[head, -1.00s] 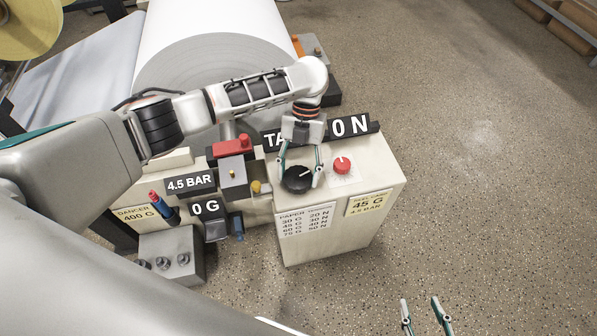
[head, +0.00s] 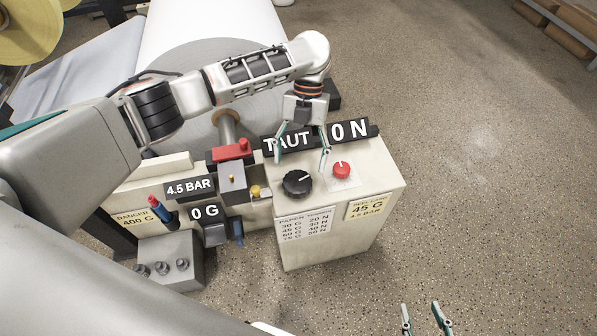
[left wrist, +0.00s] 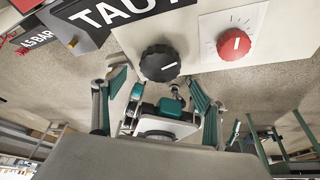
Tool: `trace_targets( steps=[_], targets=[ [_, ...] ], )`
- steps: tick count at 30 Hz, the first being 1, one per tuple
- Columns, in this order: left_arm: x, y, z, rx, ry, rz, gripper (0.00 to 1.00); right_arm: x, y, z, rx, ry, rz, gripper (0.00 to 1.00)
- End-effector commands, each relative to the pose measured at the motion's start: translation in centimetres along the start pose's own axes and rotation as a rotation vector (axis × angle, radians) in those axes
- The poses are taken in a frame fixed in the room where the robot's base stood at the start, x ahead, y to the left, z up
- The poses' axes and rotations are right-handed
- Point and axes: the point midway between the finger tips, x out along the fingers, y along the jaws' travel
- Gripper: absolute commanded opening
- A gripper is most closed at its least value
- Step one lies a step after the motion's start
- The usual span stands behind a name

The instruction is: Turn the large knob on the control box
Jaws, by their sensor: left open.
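The large black knob (head: 297,183) sits on top of the cream control box (head: 330,240), with a white pointer mark toward the upper right. It also shows in the left wrist view (left wrist: 160,63), ahead of my fingers. My left gripper (head: 301,158) is open above and behind the knob, its fingers spread and apart from it. A smaller red knob (head: 341,170) is to the right on a white dial plate; it also shows in the left wrist view (left wrist: 234,43). My right gripper (head: 420,318) shows at the bottom edge with its two fingertips apart, empty.
Black signs reading "TAUT" and "0 N" (head: 350,131) stand along the back of the box. To the left are a red-topped block (head: 231,150), a "4.5 BAR" sign (head: 189,187) and a "0 G" sign (head: 206,211). A paper roll (head: 205,75) is behind.

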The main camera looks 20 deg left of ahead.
Motion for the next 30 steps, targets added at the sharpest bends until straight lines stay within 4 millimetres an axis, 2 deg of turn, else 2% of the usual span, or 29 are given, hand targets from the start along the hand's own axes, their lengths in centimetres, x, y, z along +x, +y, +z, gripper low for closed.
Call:
trace_targets(
  steps=[1, 6, 12, 30],
  targets=[
    [-1.2, -0.1, 0.1, 0.000, -0.003, -0.001, 0.71, 0.0, 0.0, 0.0, 0.000, 0.000, 0.000, 0.40],
    [-4.0, 0.0, 0.0, 0.000, -0.001, 0.001, 0.71, 0.0, 0.0, 0.0, -0.001, 0.001, 0.000, 0.40],
    [-5.7, 0.0, 0.0, 0.001, 0.001, 0.001, 0.71, 0.0, 0.0, 0.0, -0.001, 0.001, 0.000, 0.40],
    [-5.7, -0.1, -0.1, -0.004, 0.002, -0.002, 0.71, 0.0, 0.0, -0.1, -0.001, 0.002, 0.000, 0.40]
  ],
)
